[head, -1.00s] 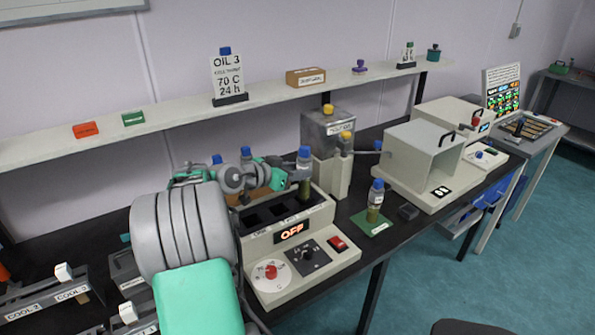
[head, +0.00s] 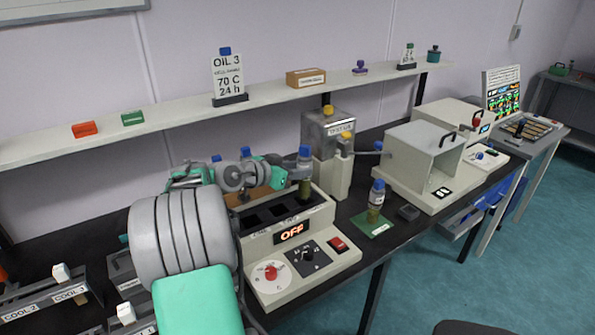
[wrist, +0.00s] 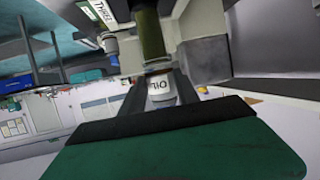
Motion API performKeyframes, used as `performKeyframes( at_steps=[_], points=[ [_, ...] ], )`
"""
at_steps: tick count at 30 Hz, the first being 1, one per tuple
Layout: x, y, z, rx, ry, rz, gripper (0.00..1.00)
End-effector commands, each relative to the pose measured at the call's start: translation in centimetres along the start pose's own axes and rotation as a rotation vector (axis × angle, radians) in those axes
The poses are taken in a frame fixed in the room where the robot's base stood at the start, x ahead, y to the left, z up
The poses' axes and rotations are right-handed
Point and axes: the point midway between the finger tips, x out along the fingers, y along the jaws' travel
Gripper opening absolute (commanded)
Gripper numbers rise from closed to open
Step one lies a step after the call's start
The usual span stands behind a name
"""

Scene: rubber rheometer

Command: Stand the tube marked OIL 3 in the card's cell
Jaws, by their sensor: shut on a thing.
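My gripper (head: 290,168) is shut on a blue-capped tube (head: 304,183) with dark yellow-green liquid and a pale label. The tube is upright at the right end of the block's row of dark cells; I cannot tell how far its lower end is inside the cell. In the wrist view the held tube (wrist: 161,92) shows a label reading OIL; its number is hidden. The beige heating block (head: 325,213) has its display reading OFF. The card (head: 228,76) on the shelf reads OIL 3, 70 C, 24 h.
Another blue-capped tube (head: 376,200) stands on a green mat (head: 371,229) right of the block.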

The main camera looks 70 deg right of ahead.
Motion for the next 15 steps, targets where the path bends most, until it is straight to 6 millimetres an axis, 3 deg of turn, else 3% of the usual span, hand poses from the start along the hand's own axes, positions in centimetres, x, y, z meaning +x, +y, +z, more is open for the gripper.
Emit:
performKeyframes(
  at_steps=[15],
  points=[
    [0.4,0.0,1.0,0.001,0.002,-0.001,0.0]
  ],
)
